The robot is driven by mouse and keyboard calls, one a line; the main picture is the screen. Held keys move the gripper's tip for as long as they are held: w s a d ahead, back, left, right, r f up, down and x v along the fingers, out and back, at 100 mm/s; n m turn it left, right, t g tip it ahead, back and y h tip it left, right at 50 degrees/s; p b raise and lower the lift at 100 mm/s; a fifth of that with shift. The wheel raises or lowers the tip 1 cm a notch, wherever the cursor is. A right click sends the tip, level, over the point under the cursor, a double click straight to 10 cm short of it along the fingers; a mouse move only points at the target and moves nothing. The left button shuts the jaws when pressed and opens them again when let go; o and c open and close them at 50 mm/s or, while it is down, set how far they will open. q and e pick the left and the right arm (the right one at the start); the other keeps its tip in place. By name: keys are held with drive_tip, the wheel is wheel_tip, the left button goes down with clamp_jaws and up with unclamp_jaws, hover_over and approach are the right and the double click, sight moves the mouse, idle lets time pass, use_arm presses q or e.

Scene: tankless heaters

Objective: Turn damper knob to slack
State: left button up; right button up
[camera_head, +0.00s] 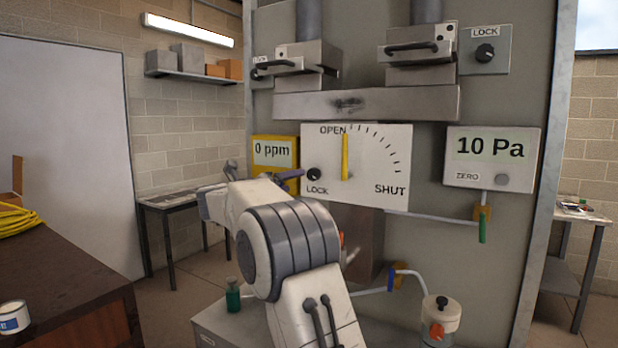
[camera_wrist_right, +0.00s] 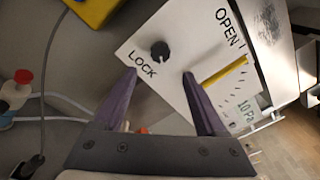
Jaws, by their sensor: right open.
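The damper dial panel (camera_head: 375,165) is a white plate marked OPEN, SHUT and LOCK. Its yellow pointer (camera_head: 345,155) stands upright at OPEN. The small black LOCK knob (camera_head: 314,174) sits at the panel's lower left. My right gripper (camera_head: 292,178) is in front of the panel's left edge, just left of this knob. In the right wrist view the purple fingers (camera_wrist_right: 160,78) are apart, with the knob (camera_wrist_right: 160,50) showing beyond and between the tips, with no visible grip on it. My left gripper is out of view.
A yellow meter (camera_head: 274,151) reading 0 ppm is left of the dial; a gauge (camera_head: 491,158) reading 10 Pa is right. Another LOCK knob (camera_head: 485,53) is at upper right. Handled boxes (camera_head: 418,50) sit above.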

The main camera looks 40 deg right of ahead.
sight(312, 175)
drive_tip(key=p+x, duration=0.3)
drive_tip(key=x, duration=0.5)
drive_tip(key=shift+w+d+r, duration=0.1)
drive_tip(key=shift+d+r, duration=0.05)
drive_tip(key=shift+d, duration=0.1)
drive_tip(key=shift+w+d+p, duration=0.2)
drive_tip(key=shift+d+p, duration=0.1)
drive_tip(key=shift+d, duration=0.3)
clamp_jaws()
